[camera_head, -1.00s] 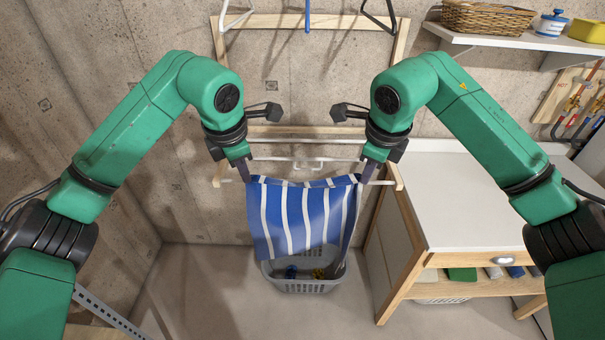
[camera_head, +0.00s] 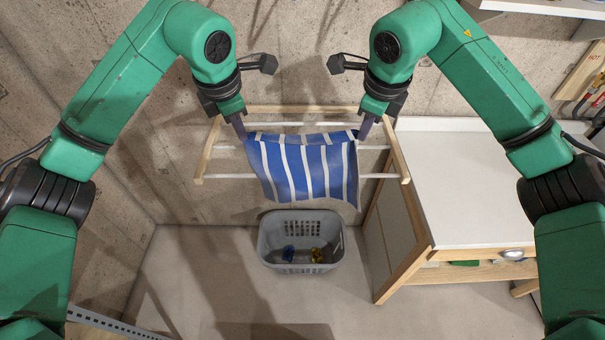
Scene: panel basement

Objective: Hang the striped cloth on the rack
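The blue-and-white striped cloth (camera_head: 304,170) hangs down between my two grippers, in front of the rack's bars. My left gripper (camera_head: 243,135) is at its upper left corner and my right gripper (camera_head: 360,137) at its upper right corner. Both appear shut on the cloth, with its top edge stretched between them. The wooden rack (camera_head: 206,150) with white bars (camera_head: 380,176) is on the concrete wall, behind and around the cloth. The cloth hides the middle of the lower bars. Whether the cloth touches a bar cannot be told.
A grey laundry basket (camera_head: 300,266) with small blue and yellow items stands on the floor below the cloth. A white-topped wooden workbench (camera_head: 460,190) stands close on the right. A shelf edge (camera_head: 540,8) shows at the upper right. Floor is clear around the basket.

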